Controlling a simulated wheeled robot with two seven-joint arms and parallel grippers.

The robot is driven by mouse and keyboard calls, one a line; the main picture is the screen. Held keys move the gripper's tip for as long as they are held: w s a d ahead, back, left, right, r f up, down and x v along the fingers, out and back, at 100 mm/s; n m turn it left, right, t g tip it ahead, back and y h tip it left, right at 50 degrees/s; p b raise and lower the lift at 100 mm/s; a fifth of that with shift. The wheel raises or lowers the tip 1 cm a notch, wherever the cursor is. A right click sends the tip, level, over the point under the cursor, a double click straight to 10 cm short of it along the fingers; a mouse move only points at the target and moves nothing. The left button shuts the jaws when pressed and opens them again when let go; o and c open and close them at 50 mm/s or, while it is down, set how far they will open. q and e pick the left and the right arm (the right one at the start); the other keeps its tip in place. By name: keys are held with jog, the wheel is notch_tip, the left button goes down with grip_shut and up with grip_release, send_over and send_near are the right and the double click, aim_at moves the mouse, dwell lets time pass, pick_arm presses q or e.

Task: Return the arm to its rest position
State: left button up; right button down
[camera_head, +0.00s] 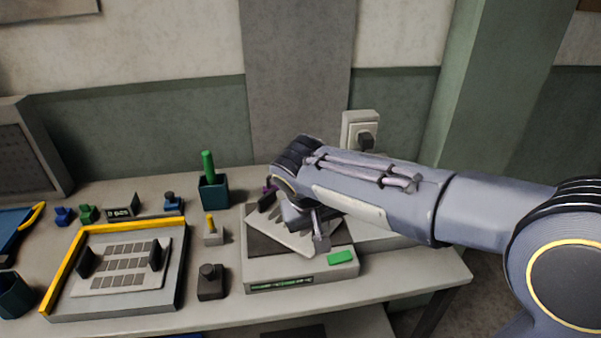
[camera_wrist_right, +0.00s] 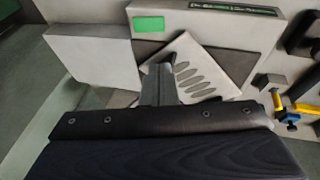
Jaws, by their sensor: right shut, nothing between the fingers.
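My right arm reaches in from the right in the head view, and its gripper (camera_head: 318,232) is over the grey machine (camera_head: 300,278) with a green button (camera_head: 341,257). In the right wrist view the gripper (camera_wrist_right: 160,72) has its fingers together with nothing between them. A pale plate with slots (camera_wrist_right: 192,68) lies on the machine's dark top, just beyond the fingers. It shows partly under the gripper in the head view (camera_head: 290,240). I cannot tell whether the fingers touch it. My left gripper is not in view.
A yellow-edged tray (camera_head: 62,268) holding a plate with dark squares stands left of the machine. A dark block with a knob (camera_head: 211,284), a yellow-topped lever (camera_head: 212,230) and a teal cup with a green handle (camera_head: 213,190) stand between. A wall socket (camera_head: 360,132) is behind my arm.

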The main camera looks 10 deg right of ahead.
jog(key=s+d+f+m+y, duration=0.1)
jog(key=s+d+y, duration=0.3)
jog(key=s+d, duration=0.55)
jog(key=s+f+m+t+y, duration=0.1)
jog(key=s+f+t+y, duration=0.1)
jog(key=s, duration=1)
jog(key=shift+s+d+f+m, duration=0.15)
jog(key=shift+d+f+m, duration=0.15)
jog(key=shift+f+m, duration=0.15)
